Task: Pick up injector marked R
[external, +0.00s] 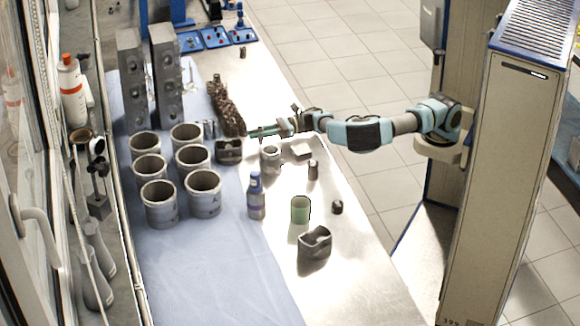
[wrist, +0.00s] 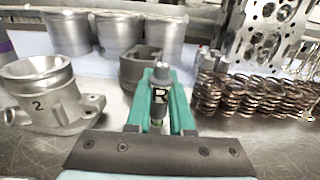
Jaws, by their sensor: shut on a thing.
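The injector marked R (wrist: 159,92) is a small dark part with a grey top and a pale letter R, seen upright in the wrist view. My gripper (wrist: 160,97) has green fingers, shut on the injector, one finger on each side. In the external view my gripper (external: 262,132) reaches in from the right over the bench, level with the row of springs. The injector cannot be made out there. Whether its lower end touches the bench is hidden.
A metal housing marked 2 (wrist: 52,100) stands left of my gripper. Coil springs (wrist: 255,95) lie close on the right. A dark piston (wrist: 139,66) and grey cylinder liners (wrist: 122,36) stand behind.

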